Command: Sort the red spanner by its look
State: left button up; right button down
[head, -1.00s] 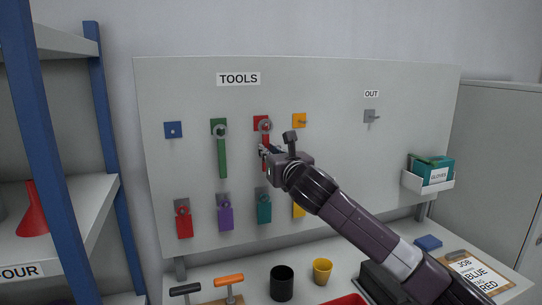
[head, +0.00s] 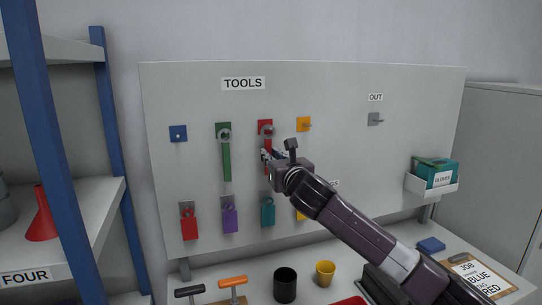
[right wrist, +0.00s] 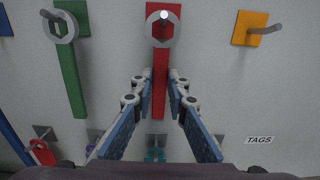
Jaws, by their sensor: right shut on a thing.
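The red spanner (head: 268,146) hangs by its ring on a hook on the red square (head: 265,125) of the board. In the right wrist view its ring (right wrist: 162,28) is around the hook peg and its red handle runs down. My right gripper (head: 268,156) is shut on the handle below the ring; the wrist view shows its fingers (right wrist: 160,86) on either side of the handle. The grey OUT hook (head: 375,119) at the board's right is empty. A clipboard (head: 480,275) on the bench reads JOB, BLUE and RED, partly legible. My left gripper is not in view.
A green spanner (head: 226,160) hangs just left. The blue (head: 178,133) and orange (head: 303,124) squares have bare hooks. Red (head: 189,228), purple (head: 230,219) and teal (head: 267,213) tags hang below. A black mug (head: 285,284) and yellow cup (head: 326,273) stand on the bench.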

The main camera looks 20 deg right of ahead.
jog(key=shift+r, duration=0.1)
jog(key=c, duration=1.8)
grip_release()
